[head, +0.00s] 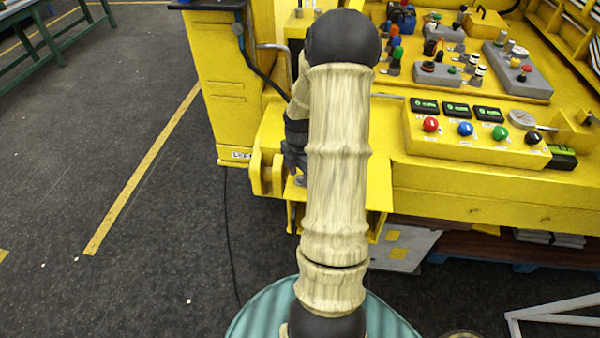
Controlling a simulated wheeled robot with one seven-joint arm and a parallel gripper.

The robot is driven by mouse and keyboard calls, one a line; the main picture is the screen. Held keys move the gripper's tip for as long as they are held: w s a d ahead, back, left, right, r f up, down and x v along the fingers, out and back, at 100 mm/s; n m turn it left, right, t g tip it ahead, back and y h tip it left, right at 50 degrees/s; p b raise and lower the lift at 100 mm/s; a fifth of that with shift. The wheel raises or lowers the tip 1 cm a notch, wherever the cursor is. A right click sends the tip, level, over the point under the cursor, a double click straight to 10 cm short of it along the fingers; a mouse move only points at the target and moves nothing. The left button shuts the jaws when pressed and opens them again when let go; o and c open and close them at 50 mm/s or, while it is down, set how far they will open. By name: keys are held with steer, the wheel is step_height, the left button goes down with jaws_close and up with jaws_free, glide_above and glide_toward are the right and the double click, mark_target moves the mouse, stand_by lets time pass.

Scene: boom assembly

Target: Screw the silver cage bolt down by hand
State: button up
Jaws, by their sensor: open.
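My gripper (294,160) is small and dark in the head view, at the left edge of my arm, beside the yellow machine (225,85). My own arm covers part of it. It is open, over or beside a yellow ledge low on the machine. A small greyish bit shows just below it, too small to tell whether it is the silver cage bolt. I cannot make out the bolt for certain; my arm hides much of that area.
A yellow control box (475,135) with coloured knobs stands right of my arm. Behind it a sloping panel holds several fittings on grey blocks (518,70). A black cable hangs on the machine's left. The dark floor (130,110) at left is clear. A white frame (555,312) lies at lower right.

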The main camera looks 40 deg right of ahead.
steer(key=shift+c, duration=0.4)
jaws_close()
steer(key=shift+m, duration=0.3)
